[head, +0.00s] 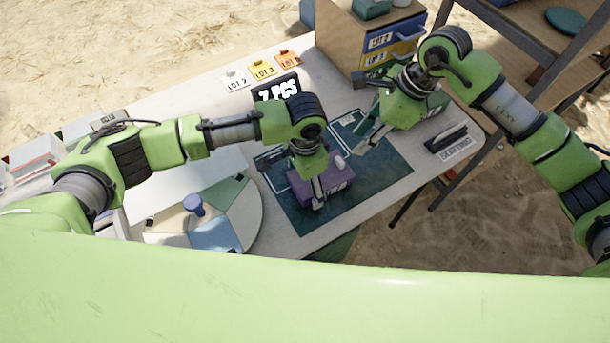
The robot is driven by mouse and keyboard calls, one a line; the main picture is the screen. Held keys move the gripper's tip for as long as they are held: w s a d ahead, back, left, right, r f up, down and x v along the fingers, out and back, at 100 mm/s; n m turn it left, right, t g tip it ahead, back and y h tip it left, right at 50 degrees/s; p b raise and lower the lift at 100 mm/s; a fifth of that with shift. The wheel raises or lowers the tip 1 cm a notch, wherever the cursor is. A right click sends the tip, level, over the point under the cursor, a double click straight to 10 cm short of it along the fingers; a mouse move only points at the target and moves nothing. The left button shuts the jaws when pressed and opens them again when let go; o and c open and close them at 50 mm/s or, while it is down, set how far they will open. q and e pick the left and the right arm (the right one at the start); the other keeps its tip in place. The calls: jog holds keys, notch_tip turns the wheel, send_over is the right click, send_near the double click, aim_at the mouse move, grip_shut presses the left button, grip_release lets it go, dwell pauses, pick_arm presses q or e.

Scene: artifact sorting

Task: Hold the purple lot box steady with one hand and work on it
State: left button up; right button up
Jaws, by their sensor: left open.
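The purple lot box (343,183) sits on the dark green mat (385,168) on the table. A small pale knob or item shows on its top. My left gripper (308,184) is right over the box, its jaws open, with one finger in front of the box's near side. The gripper hides much of the box, and I cannot tell whether the fingers touch it. My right gripper (372,108) is above the far right part of the mat, apart from the purple box, with its fingers spread and nothing seen between them.
A dark labelled holder (447,139) lies at the table's right edge. A round sectioned tray (252,212) with a blue knobbed piece (194,205) is at left. Lot tags (262,69), a black sign (277,86) and a drawer cabinet (345,38) stand behind.

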aim_at(340, 160)
pick_arm(q)
jog(key=c, duration=1.3)
jog(key=shift+o, duration=0.2)
pick_arm(e)
jog(key=o, duration=0.3)
jog(key=a+f+n+g, duration=0.1)
jog(key=f+n, duration=0.1)
jog(key=f, duration=0.1)
jog(key=a+f+n, duration=0.1)
jog(key=f+n, duration=0.1)
jog(key=f, duration=0.1)
jog(key=a+f+n+g, duration=0.1)
jog(key=f+n, duration=0.1)
jog(key=f, duration=0.1)
jog(key=shift+w+a+f+n+g, duration=0.2)
jog(key=shift+a+n+g, duration=0.1)
jog(key=shift+n, duration=0.1)
